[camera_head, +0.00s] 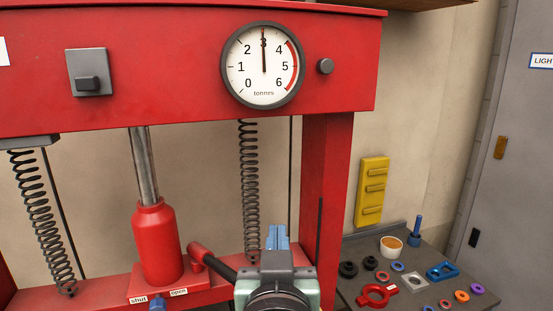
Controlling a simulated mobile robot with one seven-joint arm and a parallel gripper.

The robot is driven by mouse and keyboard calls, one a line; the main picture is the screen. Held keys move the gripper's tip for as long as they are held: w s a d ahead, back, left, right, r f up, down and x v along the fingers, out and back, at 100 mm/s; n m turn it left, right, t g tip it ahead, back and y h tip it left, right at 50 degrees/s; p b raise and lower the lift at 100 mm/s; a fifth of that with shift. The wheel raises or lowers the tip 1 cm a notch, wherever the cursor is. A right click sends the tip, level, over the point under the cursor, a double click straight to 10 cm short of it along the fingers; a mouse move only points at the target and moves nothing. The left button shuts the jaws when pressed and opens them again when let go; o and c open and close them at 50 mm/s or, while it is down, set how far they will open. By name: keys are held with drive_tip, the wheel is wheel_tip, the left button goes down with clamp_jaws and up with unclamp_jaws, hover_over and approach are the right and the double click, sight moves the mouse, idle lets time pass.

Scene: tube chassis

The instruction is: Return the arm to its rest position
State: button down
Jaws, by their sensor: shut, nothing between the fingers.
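My gripper (277,237) is at the bottom middle of the head view, its blue-grey fingers together and pointing away from me. It looks empty. My wrist hides part of what lies below and behind it. The gripper is in front of the red press (327,180), near its right upright. A red jack handle socket with a dark bar (214,262) is just left of my gripper; I cannot tell whether they touch.
The red bottle jack (160,245) stands left, above "shut" and "open" labels and a blue knob (157,302). The gauge (263,65) needle points at 3. Springs (249,190) hang either side. A grey bench (408,287) with small parts and a cup (391,247) is right.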

drive_tip(key=s+r+t, duration=0.5)
drive_tip(key=s+r, duration=0.1)
drive_tip(key=r, duration=0.6)
drive_tip(key=s+r+t, duration=0.5)
drive_tip(key=s+r, duration=0.2)
drive_tip(key=r, duration=0.6)
drive_tip(key=shift+a+r, duration=0.15)
drive_tip(key=shift+r, duration=0.1)
idle(0.3)
